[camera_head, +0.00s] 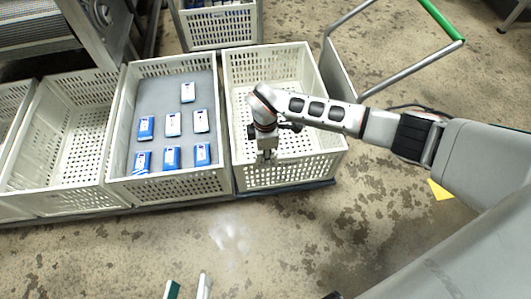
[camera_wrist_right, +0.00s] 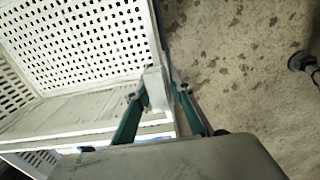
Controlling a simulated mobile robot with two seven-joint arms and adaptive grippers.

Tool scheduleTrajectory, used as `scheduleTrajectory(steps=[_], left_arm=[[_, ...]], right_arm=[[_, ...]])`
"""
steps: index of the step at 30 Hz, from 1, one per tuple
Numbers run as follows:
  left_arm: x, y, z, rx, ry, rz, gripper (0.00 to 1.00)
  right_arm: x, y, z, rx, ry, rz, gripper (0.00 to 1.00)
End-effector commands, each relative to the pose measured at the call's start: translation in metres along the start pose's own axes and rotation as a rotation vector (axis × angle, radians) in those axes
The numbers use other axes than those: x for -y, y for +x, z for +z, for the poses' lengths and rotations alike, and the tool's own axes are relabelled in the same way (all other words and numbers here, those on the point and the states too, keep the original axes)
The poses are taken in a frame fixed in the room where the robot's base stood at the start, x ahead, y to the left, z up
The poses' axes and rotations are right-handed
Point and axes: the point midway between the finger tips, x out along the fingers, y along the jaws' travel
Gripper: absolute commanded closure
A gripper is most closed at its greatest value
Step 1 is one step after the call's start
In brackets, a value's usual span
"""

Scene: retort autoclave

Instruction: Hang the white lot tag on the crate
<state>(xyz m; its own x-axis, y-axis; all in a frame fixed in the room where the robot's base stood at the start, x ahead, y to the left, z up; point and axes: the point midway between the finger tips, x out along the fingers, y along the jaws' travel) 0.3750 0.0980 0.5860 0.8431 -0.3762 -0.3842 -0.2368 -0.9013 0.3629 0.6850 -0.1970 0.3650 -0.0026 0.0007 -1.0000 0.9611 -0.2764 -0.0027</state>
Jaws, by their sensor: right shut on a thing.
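My right gripper (camera_head: 267,155) reaches in from the right and points down at the front wall of the empty right-hand crate (camera_head: 238,95). In the right wrist view, the right gripper (camera_wrist_right: 161,93) is shut on a small white piece, which looks like the white lot tag (camera_wrist_right: 156,84), close against the crate's rim (camera_wrist_right: 85,110). I cannot tell whether the tag is hooked over the rim or only touching it. My left gripper (camera_head: 188,289) shows at the bottom edge of the head view, fingers apart and empty, away from the crates.
A crate (camera_head: 118,130) beside it holds several blue-and-white packs (camera_head: 172,124) on a grey sheet. Another empty crate (camera_head: 78,130) stands further left. A trolley with a green handle (camera_head: 440,19) stands behind right. The floor in front is clear.

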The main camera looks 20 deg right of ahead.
Motion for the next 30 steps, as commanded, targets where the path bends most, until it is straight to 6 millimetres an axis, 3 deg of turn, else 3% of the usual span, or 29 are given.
scheduleTrajectory(steps=[30], left_arm=[[-0.002, 0.001, -0.014, -0.026, -0.001, -0.004, 0.60]], right_arm=[[0.000, 0.000, 0.000, 0.000, 0.000, 0.000, 0.93]])
